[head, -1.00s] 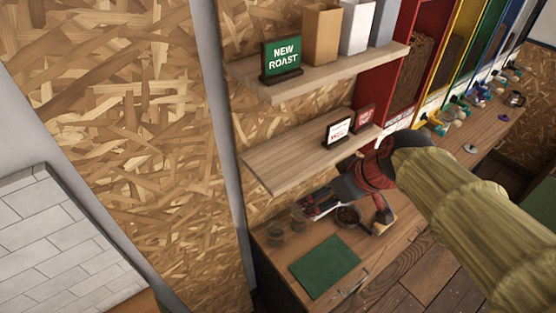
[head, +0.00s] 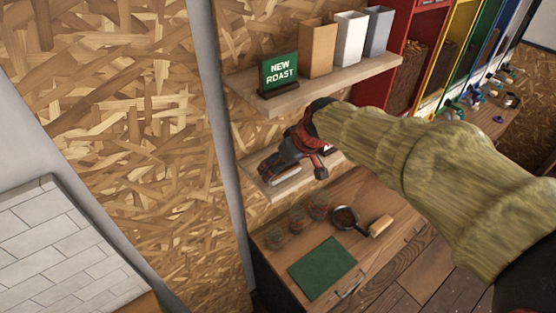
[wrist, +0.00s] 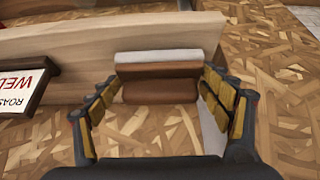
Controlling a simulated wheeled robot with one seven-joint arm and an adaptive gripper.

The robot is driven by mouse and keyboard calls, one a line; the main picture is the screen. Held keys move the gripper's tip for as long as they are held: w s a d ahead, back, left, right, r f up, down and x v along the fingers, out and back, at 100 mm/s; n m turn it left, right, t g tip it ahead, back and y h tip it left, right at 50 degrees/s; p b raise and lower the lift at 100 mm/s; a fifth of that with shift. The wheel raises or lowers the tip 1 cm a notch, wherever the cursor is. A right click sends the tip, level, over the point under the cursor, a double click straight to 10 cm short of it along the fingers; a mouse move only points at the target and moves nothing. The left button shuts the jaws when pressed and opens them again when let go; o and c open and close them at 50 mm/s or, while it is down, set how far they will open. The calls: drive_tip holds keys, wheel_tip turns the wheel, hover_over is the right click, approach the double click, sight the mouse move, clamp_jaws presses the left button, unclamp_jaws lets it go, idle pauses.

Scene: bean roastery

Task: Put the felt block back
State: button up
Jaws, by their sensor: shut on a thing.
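The felt block (wrist: 157,72), brown with a pale strip along its top edge in the wrist view, sits between the two yellow-padded fingers of my gripper (wrist: 160,84). The gripper is shut on it. In the head view my gripper (head: 281,172) is at the left part of the lower wooden shelf (head: 294,186), above the counter. The shelf's edge shows just beyond the block in the wrist view (wrist: 80,50). My gripper and arm hide much of the shelf in the head view. I cannot tell whether the block touches the shelf.
A sign (wrist: 22,88) stands left of the block in the wrist view. The upper shelf (head: 335,82) holds a green NEW ROAST sign (head: 279,73) and bags. Below, the counter holds glass jars (head: 297,222), a pan of beans (head: 345,217) and a green mat (head: 322,268).

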drive_tip(key=shift+w+a+f+p, duration=0.15)
drive_tip(key=shift+w+a, duration=0.15)
drive_tip(key=shift+w, duration=0.2)
drive_tip(key=shift+w+a+f+p, duration=0.15)
drive_tip(key=shift+w+a, duration=0.15)
drive_tip(key=shift+w, duration=0.2)
drive_tip(key=shift+s+d, duration=0.1)
drive_tip(key=shift+s, duration=0.1)
drive_tip(key=shift+w+f, duration=0.15)
drive_tip(key=shift+f, duration=0.1)
drive_tip(key=o, duration=1)
drive_tip(key=shift+r, duration=0.1)
